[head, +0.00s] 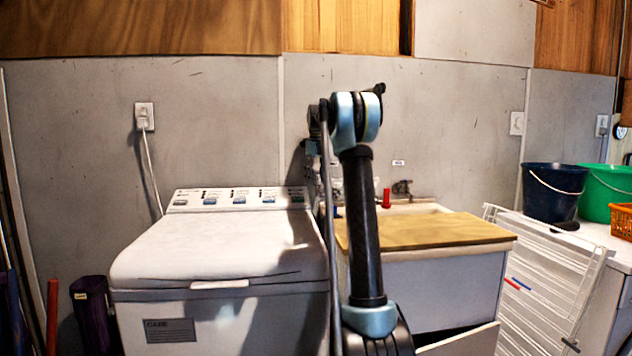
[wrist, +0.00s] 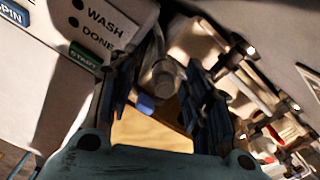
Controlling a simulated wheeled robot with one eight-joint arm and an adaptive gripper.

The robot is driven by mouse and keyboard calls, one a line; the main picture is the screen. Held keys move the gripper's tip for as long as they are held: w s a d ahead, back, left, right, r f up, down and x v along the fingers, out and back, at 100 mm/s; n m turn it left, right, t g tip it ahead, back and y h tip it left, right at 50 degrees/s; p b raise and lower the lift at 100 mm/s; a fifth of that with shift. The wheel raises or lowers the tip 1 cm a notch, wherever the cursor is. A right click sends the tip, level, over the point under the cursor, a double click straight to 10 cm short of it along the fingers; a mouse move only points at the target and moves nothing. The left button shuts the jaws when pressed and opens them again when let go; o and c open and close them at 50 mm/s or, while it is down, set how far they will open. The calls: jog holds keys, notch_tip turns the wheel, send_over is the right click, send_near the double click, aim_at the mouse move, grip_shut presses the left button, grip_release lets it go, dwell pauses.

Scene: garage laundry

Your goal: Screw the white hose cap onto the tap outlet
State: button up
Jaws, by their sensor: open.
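My gripper (wrist: 160,84) is open in the wrist view, its two dark fingers apart. A greyish, rounded piece (wrist: 160,76) shows between or beyond them, with a small blue part (wrist: 145,103) below it. I cannot tell whether either finger touches it. Dark metal tap fittings (wrist: 236,54) are to the right of the fingers. In the head view a tap (head: 402,188) is on the wall behind the sink. I cannot clearly identify the white hose cap or the tap outlet. My arm hides part of the wall and sink in the head view.
A white washing machine (head: 215,255) stands left of the sink (head: 430,290). A wooden board (head: 430,231) covers part of the sink, and a red item (head: 386,198) stands behind it. A white rack (head: 545,275) and buckets (head: 553,192) are to the right.

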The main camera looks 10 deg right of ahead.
notch_tip(320, 180, up, 12)
dwell(0.6)
jog(key=shift+f, duration=0.1)
jog(key=shift+w+d+f, duration=0.1)
jog(key=shift+d+f, duration=0.05)
jog(key=shift+f, duration=1.7)
jog(key=shift+d+f, duration=0.1)
jog(key=shift+f, duration=1.75)
jog(key=o, duration=0.3)
jog(key=shift+o, duration=0.2)
